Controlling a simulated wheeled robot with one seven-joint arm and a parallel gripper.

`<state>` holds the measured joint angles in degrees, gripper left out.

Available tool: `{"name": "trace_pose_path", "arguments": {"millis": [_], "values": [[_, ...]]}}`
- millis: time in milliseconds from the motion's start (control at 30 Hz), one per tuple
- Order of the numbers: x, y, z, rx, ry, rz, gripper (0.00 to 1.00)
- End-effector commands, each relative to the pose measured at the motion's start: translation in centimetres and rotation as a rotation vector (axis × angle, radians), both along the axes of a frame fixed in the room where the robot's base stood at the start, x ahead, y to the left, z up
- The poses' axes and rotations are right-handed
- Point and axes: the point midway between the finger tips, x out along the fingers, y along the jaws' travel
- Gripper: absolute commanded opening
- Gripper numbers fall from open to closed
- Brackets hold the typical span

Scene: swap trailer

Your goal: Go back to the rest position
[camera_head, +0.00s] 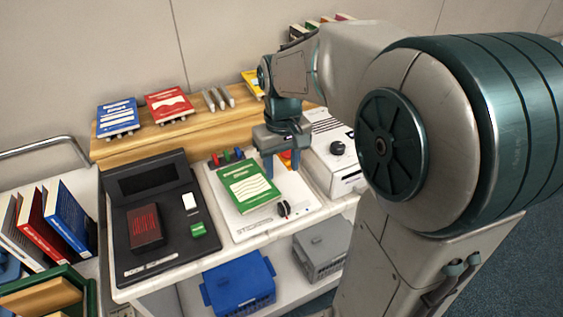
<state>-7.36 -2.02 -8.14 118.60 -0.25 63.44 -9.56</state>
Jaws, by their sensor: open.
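My gripper (281,160) points down over the white board (294,196) on the bench, above its back right part. It is open, with nothing seen between its fingers. A green book (247,187) lies on the board just left of the gripper. Part of a red and orange thing (286,155) shows behind the gripper and is mostly hidden. My arm reaches in from the right and covers much of the right side.
A black device (120,222) holding a dark red box (145,226) stands left. A white box with a knob (338,165) stands right of the gripper. A wooden shelf (186,135) with blue and red books runs behind. Blue (239,285) and grey crates (322,248) sit below.

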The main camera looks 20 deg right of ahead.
Motion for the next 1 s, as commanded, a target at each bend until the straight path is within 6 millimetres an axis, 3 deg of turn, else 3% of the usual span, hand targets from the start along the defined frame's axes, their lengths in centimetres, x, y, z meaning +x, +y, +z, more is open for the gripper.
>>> {"name": "trace_pose_path", "arguments": {"millis": [433, 533, 733, 1000], "values": [[-0.1, 0.0, 0.1, 0.000, -0.002, -0.001, 0.45], [-0.8, 0.0, 0.4, 0.004, -0.018, -0.011, 0.45], [-5.1, 0.2, 1.2, 0.017, -0.104, -0.068, 0.45], [-10.6, 0.4, 0.7, 0.020, -0.218, -0.150, 0.45]]}}
